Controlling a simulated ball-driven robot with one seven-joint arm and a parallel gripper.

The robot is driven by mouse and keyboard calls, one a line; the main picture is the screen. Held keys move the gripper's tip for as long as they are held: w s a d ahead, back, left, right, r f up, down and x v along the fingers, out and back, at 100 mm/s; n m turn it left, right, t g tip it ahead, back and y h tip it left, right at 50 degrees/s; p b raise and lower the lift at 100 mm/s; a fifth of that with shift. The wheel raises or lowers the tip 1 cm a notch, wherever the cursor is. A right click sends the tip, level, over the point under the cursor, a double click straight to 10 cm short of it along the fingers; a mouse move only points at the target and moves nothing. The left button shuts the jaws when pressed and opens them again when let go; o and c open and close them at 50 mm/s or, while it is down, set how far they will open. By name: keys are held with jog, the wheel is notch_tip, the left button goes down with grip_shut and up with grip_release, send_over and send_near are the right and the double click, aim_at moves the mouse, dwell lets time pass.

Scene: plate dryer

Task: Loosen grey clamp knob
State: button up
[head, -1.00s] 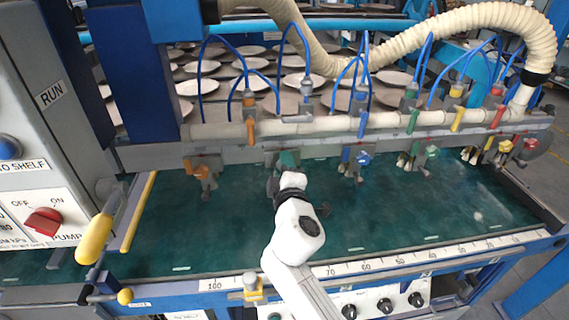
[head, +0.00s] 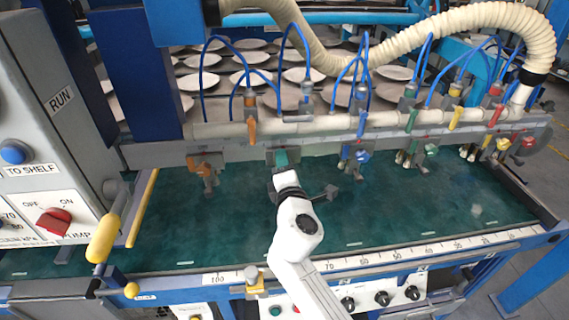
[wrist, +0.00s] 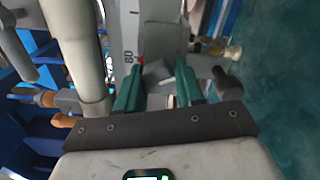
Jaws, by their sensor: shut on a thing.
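My gripper (head: 283,160) is at the rail over the green table, between the orange clamp (head: 205,166) and the blue clamp (head: 357,155). In the wrist view its two green fingers (wrist: 159,84) are shut on a small grey block-like piece, which I take for the grey clamp knob (wrist: 156,72). The fingers stand on either side of it. In the head view the fingers and wrist hide the knob and most of its clamp, so how far it is turned cannot be seen.
Green, yellow and red clamps hang farther right along the rail (head: 240,151). Blue hoses and a beige pipe (head: 400,120) run above it. A yellow-handled lever (head: 104,238) and a control panel (head: 45,215) stand at left. The green table top (head: 430,205) is clear.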

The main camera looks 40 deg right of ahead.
dwell(0.3)
jog(key=o, duration=1)
jog(key=shift+o, duration=0.2)
jog(key=shift+s+a+f, duration=0.1)
jog(key=b+v, duration=0.2)
jog(key=v, duration=0.8)
jog(key=shift+s+a, duration=0.2)
jog(key=shift+s, duration=0.05)
jog(key=s+d+f+m+g+y, duration=0.2)
jog(key=s+d+f+m+g, duration=0.2)
jog(key=s+f+m+g, duration=0.5)
jog(key=s+a+f+m+g+y, duration=0.2)
jog(key=s+a+f+m+y, duration=0.1)
jog(key=s+f, duration=0.3)
jog(key=s+a+f+m+g+y, duration=0.3)
jog(key=s+f, duration=0.4)
jog(key=s, duration=0.3)
jog(key=a+y, duration=0.1)
jog(key=a, duration=0.1)
jog(key=shift+s+a+f+y, duration=0.2)
jog(key=shift+s+a+y, duration=0.05)
jog(key=shift+a+y, duration=0.15)
